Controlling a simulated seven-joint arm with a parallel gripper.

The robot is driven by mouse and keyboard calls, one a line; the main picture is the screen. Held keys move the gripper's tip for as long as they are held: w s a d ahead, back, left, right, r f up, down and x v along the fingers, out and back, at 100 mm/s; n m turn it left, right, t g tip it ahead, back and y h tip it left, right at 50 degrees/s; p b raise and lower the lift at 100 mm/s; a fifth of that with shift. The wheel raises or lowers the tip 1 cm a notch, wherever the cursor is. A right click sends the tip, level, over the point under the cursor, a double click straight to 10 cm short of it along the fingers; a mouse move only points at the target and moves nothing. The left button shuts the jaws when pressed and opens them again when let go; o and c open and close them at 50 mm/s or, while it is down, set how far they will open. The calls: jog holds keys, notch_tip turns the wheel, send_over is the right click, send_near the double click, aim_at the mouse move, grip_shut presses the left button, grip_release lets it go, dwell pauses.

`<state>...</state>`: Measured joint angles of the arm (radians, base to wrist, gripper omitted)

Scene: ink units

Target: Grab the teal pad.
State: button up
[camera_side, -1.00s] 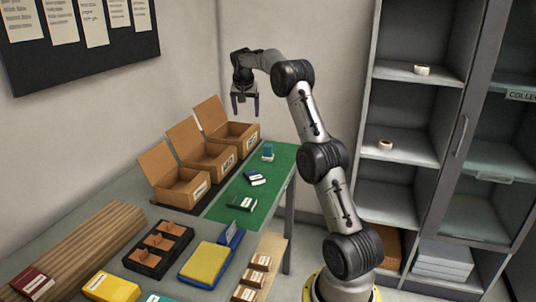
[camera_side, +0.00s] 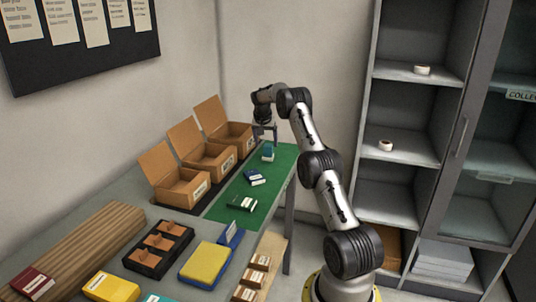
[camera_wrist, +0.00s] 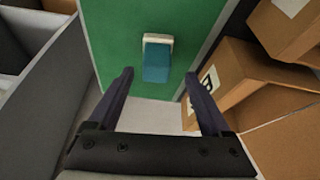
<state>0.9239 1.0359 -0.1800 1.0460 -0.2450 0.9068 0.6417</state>
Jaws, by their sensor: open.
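The teal pad (camera_side: 268,153) is a small block with a pale end, on the far end of the green mat (camera_side: 233,204). In the wrist view the teal pad (camera_wrist: 156,64) lies ahead of my fingertips and roughly centred between them, with the green mat (camera_wrist: 112,40) around it. My gripper (camera_side: 265,138) is open and empty, just above and beyond the pad in the side view. Its two dark fingers (camera_wrist: 158,76) are spread wide in the wrist view. Nothing hides the pad in the wrist view.
Open cardboard boxes (camera_side: 207,162) stand along the left of the mat; one box (camera_wrist: 245,80) is close to my right finger in the wrist view. A dark blue pad (camera_side: 254,178) and a dark green pad (camera_side: 242,203) lie nearer on the mat. A shelf (camera_side: 412,76) stands at right.

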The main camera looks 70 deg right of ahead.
aim_at(268, 146)
jog(key=shift+s+x, duration=0.15)
jog(key=shift+x, duration=1)
jog(key=shift+s+x, duration=0.1)
jog(key=shift+x, duration=1.05)
jog(key=shift+a, duration=0.1)
jog(key=shift+f, duration=0.1)
grip_shut()
